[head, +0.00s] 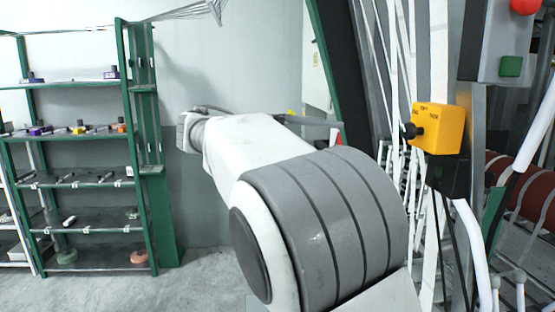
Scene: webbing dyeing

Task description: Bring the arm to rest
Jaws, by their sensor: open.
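My arm stretches from the lower middle of the head view toward the upper left, its large grey and white joint close to the camera. Its far part narrows to a grey and white joint in front of the back wall. My gripper cannot be made out; the arm's far end shows no fingers. Nothing is seen held.
A green shelf rack (130,150) with small items stands at left. Right of my arm are white webbing strands (395,90), a yellow switch box (440,128) with a black knob, a red button (525,5) and a green button (510,66). Floor (205,270) shows bare at lower left.

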